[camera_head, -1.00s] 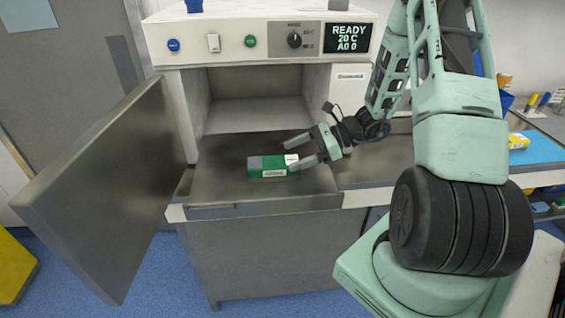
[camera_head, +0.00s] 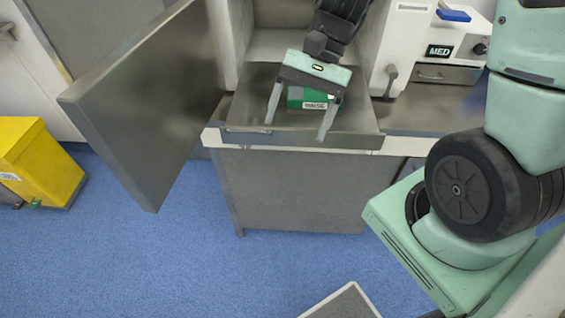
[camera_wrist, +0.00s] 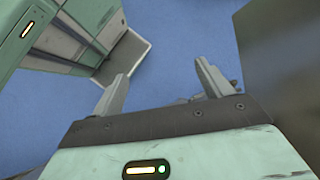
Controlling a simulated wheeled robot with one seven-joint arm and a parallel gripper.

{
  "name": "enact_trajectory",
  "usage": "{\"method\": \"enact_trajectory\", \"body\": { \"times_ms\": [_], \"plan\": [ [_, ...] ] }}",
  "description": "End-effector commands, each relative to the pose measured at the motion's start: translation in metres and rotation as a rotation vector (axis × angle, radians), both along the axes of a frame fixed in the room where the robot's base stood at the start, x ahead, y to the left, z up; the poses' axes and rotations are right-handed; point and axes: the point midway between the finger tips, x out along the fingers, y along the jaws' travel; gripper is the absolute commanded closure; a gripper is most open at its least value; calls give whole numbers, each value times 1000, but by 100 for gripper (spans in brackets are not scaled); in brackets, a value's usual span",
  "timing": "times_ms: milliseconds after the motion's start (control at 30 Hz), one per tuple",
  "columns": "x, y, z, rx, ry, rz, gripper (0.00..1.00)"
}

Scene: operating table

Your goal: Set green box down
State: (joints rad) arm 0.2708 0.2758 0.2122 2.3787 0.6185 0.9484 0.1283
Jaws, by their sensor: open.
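The green box (camera_head: 312,104) rests on the grey metal shelf (camera_head: 349,123) at the front of the open cabinet. In the head view its upper part is hidden behind my gripper (camera_head: 299,122). My gripper is open, its two fingers spread and pointing towards the camera, with nothing between the fingertips. It is in front of or above the box; the gap to the box cannot be told. In the wrist view my gripper (camera_wrist: 160,73) is also open and empty over blue floor, and the box is not seen there.
The cabinet door (camera_head: 150,98) stands wide open on the left. A yellow bin (camera_head: 42,160) is on the floor at far left. A white unit marked MED (camera_head: 440,51) stands right of the cabinet.

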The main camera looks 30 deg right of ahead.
Motion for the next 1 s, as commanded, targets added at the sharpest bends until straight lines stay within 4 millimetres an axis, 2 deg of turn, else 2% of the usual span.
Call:
{"method": "enact_trajectory", "body": {
  "times_ms": [33, 100, 300, 400, 600, 1000],
  "plan": [
    [-15, 20, 4, -45, -66, 160, 22],
    [-35, 39, 8, -103, -164, 375, 22],
    [-80, 78, 18, -209, -451, 923, 22],
    [-94, 90, 23, -231, -562, 1111, 22],
    [-106, 100, 27, -244, -666, 1274, 22],
    [-106, 100, 24, -245, -666, 1278, 22]
  ]
}}
